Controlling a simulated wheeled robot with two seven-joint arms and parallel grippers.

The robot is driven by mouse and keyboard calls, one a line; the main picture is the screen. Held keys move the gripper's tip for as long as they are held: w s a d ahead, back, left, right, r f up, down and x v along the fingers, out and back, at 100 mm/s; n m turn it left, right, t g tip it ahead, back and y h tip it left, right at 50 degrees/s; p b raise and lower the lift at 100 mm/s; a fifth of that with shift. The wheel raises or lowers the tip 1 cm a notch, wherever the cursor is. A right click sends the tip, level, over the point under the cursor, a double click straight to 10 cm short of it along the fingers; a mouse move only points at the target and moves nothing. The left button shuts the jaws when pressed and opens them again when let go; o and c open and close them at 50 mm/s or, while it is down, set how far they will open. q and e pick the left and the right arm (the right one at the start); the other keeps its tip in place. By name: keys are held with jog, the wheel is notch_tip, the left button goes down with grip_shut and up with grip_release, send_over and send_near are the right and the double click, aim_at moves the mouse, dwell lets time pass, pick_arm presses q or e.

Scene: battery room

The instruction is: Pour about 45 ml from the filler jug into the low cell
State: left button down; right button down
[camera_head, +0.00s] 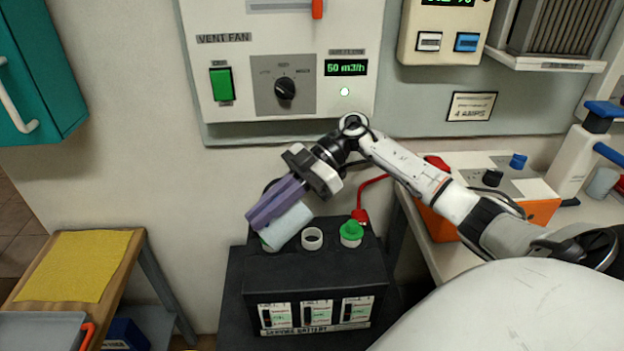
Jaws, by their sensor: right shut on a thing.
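My right gripper (276,203) is shut on the pale blue-white filler jug (287,227). The jug is tilted over the top of the black service battery (314,274), above its left and middle cells. The middle cell's white filler ring (312,238) is open, just right of the jug. The right cell carries a green cap (351,232). A bit of green shows at the left cell, mostly hidden by the jug. Three level windows (316,313) are on the battery front; their levels are too small to read. No liquid stream is visible. My left gripper is out of view.
A red clamp (360,216) with a red cable sits at the battery's back edge. An orange charger (545,212) stands on the right bench. A wooden side table with a yellow cloth (78,265) and grey tray (40,331) is left. The vent fan panel (283,62) is behind.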

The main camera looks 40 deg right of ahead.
jog(key=shift+a, duration=0.45)
dwell(0.3)
jog(key=shift+a+y, duration=0.15)
jog(key=shift+y, duration=0.35)
dwell(0.5)
jog(key=shift+d+t+y+b, duration=0.2)
jog(key=shift+t+y+b, duration=0.1)
jog(key=shift+b, duration=0.35)
dwell(0.8)
jog(key=shift+r+p, duration=0.25)
jog(key=shift+p, duration=0.1)
jog(key=shift+w+a+f+g+h+p, duration=0.15)
jog(key=shift+a+h, duration=0.3)
jog(key=shift+h, duration=0.55)
jog(key=shift+s+a+f+g+h+p, duration=0.1)
jog(key=shift+a+f+g+h, duration=0.25)
jog(key=shift+h, duration=0.65)
jog(key=shift+w+a+f+g+h+p, duration=0.1)
jog(key=shift+a+h, duration=0.4)
jog(key=shift+h, duration=0.5)
jog(key=shift+a, duration=0.1)
